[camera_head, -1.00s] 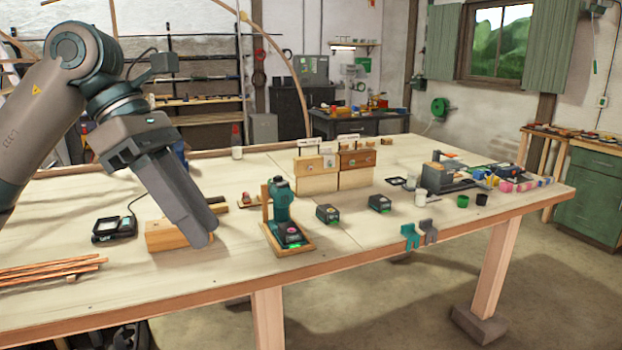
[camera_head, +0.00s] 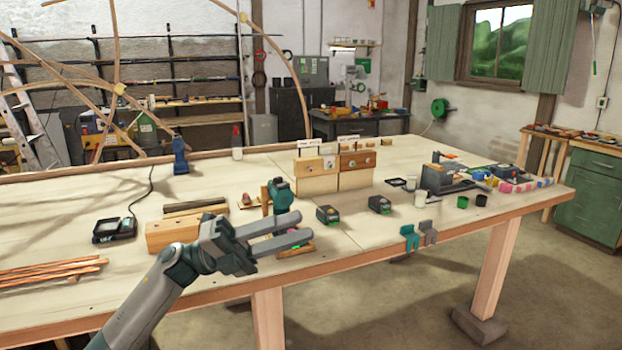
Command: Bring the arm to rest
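My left gripper (camera_head: 298,227) is low over the front of the workbench (camera_head: 370,225), its arm coming up from the bottom left. Its two long grey fingers point right and stand apart, with nothing visible between them. They partly hide a small teal device on a wooden stand (camera_head: 280,193) behind them. My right gripper is not in the view.
A wooden block (camera_head: 172,233) and a black charger (camera_head: 114,230) lie left of the gripper. Thin laths (camera_head: 50,270) lie at the front left. Two battery packs (camera_head: 328,214) and wooden drawer boxes (camera_head: 318,175) stand to the right. Bent laths (camera_head: 118,60) rise behind the bench.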

